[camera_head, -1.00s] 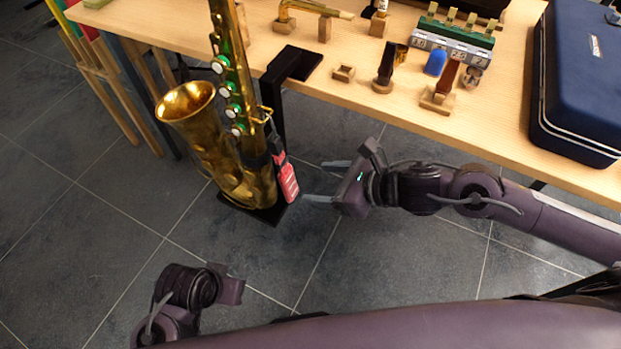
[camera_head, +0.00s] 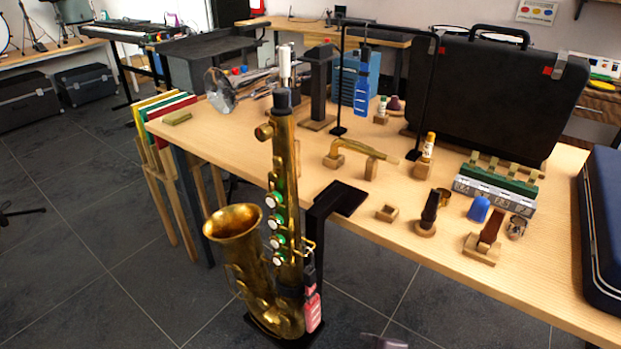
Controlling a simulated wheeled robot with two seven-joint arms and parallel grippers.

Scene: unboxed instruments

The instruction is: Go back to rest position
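The brass saxophone (camera_head: 285,215) stands upright on a black stand (camera_head: 318,225) at the near edge of the wooden table. Its bell (camera_head: 233,222) faces up on the left, and a red tag (camera_head: 312,310) hangs low on its right side. What looks like a fingertip of my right gripper (camera_head: 384,341) shows at the bottom edge, right of and apart from the saxophone. The rest of that gripper is out of frame. My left gripper is out of view.
The table (camera_head: 370,215) holds a curved brass neck (camera_head: 365,150), mouthpieces on small wooden blocks, a blue cap (camera_head: 479,209) and a numbered reed holder (camera_head: 495,192).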

